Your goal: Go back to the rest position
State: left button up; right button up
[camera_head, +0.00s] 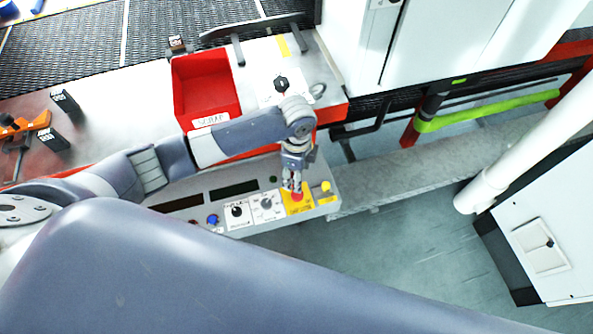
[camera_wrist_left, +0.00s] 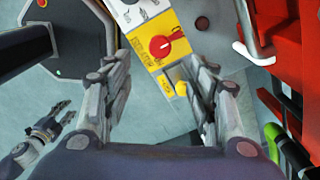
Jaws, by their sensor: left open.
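My left gripper (camera_head: 292,186) is at the right end of a control panel (camera_head: 325,201), over the yellow plate with a red rotary switch (camera_head: 297,196). In the left wrist view its two fingers (camera_wrist_left: 162,62) are apart with nothing between them. The red switch (camera_wrist_left: 160,46) and a small yellow button (camera_wrist_left: 181,88) show beyond the fingers, and I see no grip on either. Another gripper (camera_wrist_left: 50,124), seemingly my right one, shows small at the left of the wrist view. Its jaw state is unclear.
A red bin (camera_head: 205,85) stands on the table behind the panel, near a mesh belt (camera_head: 160,30). Black knobs and a blue button (camera_head: 212,219) sit on the panel. A white pipe (camera_head: 520,135) and cabinet (camera_head: 545,235) stand right. Floor is open between them.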

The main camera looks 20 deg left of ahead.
pick_arm(q)
jog(key=shift+r, duration=0.1)
dwell(0.5)
jog(key=s+d+r+n+t+h, duration=0.1)
jog(key=s+d+r+n+h, duration=0.15)
jog(key=s+d+n, duration=0.4)
jog(key=s+a+r+n+t+y, duration=0.25)
jog(key=s+a+n, duration=0.65)
jog(key=s+a, duration=0.45)
notch_tip(320, 180, down, 31)
jog(key=s+g+b, duration=0.1)
jog(key=s+b, duration=0.1)
jog(key=b, duration=0.1)
jog(key=s+a+f+g+b, duration=0.1)
jog(key=s+a+f+b, duration=0.1)
jog(key=s+f, duration=1.4)
jog(key=shift+a, duration=0.65)
